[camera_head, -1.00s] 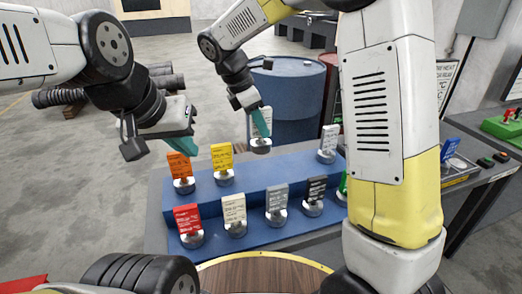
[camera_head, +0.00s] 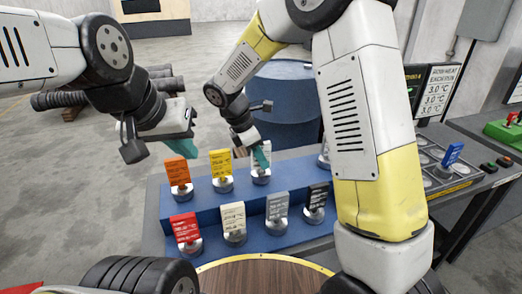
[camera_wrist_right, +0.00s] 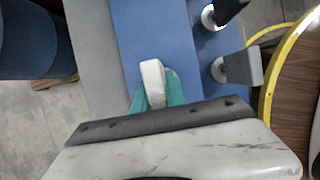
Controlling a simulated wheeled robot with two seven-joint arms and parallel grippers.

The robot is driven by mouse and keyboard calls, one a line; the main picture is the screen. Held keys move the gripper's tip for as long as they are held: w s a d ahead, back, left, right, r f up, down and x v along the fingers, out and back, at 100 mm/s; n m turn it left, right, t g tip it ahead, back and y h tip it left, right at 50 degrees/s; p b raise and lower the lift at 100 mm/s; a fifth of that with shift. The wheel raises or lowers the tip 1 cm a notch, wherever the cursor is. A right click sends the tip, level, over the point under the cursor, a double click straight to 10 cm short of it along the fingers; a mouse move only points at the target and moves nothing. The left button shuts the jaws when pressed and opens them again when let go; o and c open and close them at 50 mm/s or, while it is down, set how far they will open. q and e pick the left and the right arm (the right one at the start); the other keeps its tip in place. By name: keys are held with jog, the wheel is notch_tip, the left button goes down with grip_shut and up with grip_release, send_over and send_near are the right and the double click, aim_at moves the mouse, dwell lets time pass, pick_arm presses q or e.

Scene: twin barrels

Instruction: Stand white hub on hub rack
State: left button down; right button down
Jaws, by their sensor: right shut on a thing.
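The white hub (camera_head: 260,174), a white card on a round metal base, is upright at the top step of the blue stepped hub rack (camera_head: 203,206). It is to the right of the yellow hub. Whether its base touches the step cannot be told. My right gripper (camera_head: 262,156) is shut on the card from above; the wrist view shows the white edge (camera_wrist_right: 152,78) between teal fingers. My left gripper (camera_head: 183,147) hangs in the air left of the rack, apart from any hub; its finger gap is unclear.
Orange (camera_head: 177,173) and yellow (camera_head: 221,163) hubs share the top step. Red (camera_head: 185,229), cream (camera_head: 233,217), grey (camera_head: 277,206) and black (camera_head: 317,197) hubs stand in front. My right arm hides the rack's right end. A blue barrel (camera_head: 283,105) stands behind.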

dwell(0.3)
jog(key=c, duration=1.4)
grip_release()
jog(key=shift+f, duration=0.1)
jog(key=shift+o, duration=0.2)
jog(key=v, duration=1.2)
jog(key=s+d+r+m+t+y, duration=0.2)
jog(key=s+d+m+y, duration=0.1)
jog(key=s+d+m, duration=0.6)
jog(key=s+d+r+m+t+y, duration=0.2)
jog(key=s+d+r+m+y, duration=0.1)
jog(key=s+d+m, duration=0.6)
jog(key=shift+d+m+t, duration=0.2)
jog(key=shift+m+t, duration=0.2)
jog(key=shift+m, duration=1.1)
jog(key=shift+s+r, duration=0.15)
